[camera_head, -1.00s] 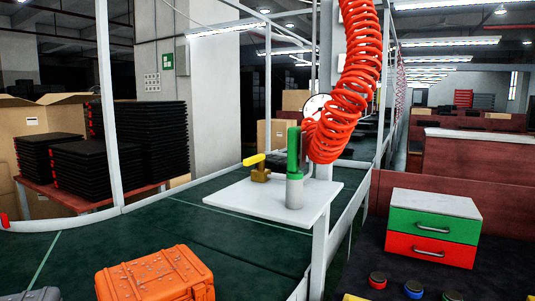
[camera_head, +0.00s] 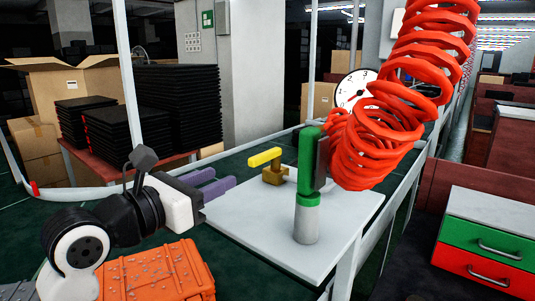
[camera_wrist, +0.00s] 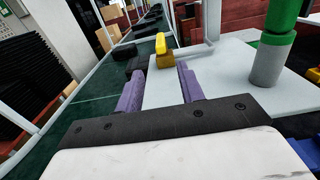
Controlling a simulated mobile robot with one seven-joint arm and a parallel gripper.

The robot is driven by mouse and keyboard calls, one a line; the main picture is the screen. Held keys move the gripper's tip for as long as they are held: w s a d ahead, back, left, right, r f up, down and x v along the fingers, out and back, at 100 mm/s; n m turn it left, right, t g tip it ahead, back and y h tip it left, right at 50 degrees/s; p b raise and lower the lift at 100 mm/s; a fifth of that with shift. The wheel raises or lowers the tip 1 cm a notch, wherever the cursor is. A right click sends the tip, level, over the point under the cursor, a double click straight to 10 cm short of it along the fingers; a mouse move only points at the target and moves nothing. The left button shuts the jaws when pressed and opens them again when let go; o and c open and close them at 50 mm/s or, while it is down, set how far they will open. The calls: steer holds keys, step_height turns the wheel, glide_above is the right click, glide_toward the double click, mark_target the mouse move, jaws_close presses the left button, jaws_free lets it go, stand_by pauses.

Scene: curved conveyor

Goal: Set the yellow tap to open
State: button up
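The yellow tap (camera_head: 272,170) stands on the far left part of the white shelf (camera_head: 265,235). Its bright yellow handle (camera_head: 265,157) lies level across the top of a darker, brass-coloured body. My gripper (camera_head: 224,179) has two purple fingers, apart and empty. It is to the left of the tap, at the shelf's left edge, and does not touch the tap. In the wrist view the tap (camera_wrist: 164,55) is ahead of my gripper (camera_wrist: 158,82), roughly in line with the gap between the fingers.
A green and grey cylinder (camera_head: 307,215) stands on the shelf right of the tap. A red coiled hose (camera_head: 390,120) hangs above the shelf's right side, before a round gauge (camera_head: 353,88). An orange case (camera_head: 158,272) lies below my arm. A drawer unit (camera_head: 485,240) stands at right.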

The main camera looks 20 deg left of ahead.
mark_target(250, 164)
steer(key=p+x, duration=0.4)
steer(key=x, duration=0.8)
steer(key=shift+w+d, duration=0.1)
jaws_close()
